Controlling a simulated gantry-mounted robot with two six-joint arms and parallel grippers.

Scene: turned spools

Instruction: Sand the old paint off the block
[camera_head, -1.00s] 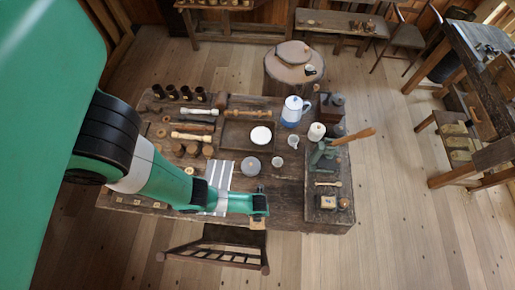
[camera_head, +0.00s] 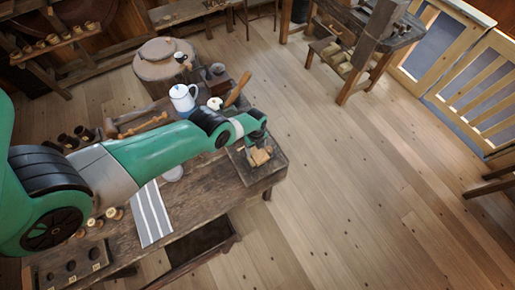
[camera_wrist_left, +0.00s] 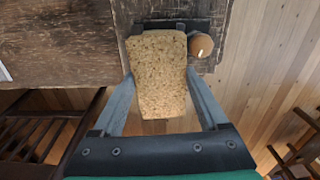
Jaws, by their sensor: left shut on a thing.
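My left gripper (camera_head: 257,144) is at the right end of the workbench in the head view. In the left wrist view its two fingers (camera_wrist_left: 160,78) are closed against the sides of a tan, speckled, cork-like sanding block (camera_wrist_left: 158,105). The sanding block also shows as a small tan shape in the head view (camera_head: 261,157). It hangs over the bench's edge, above a dark flat piece (camera_wrist_left: 180,24) that it partly covers. I cannot make out the painted block; it may be hidden under the sanding block or gripper. My right gripper is not in view.
A round orange-brown knob (camera_wrist_left: 201,45) sits close right of the sanding block. The workbench (camera_head: 195,195) carries a striped cloth (camera_head: 151,214), a white-and-blue pot (camera_head: 184,97) and a wooden handle (camera_head: 238,88). Open floor (camera_head: 370,170) lies to the right.

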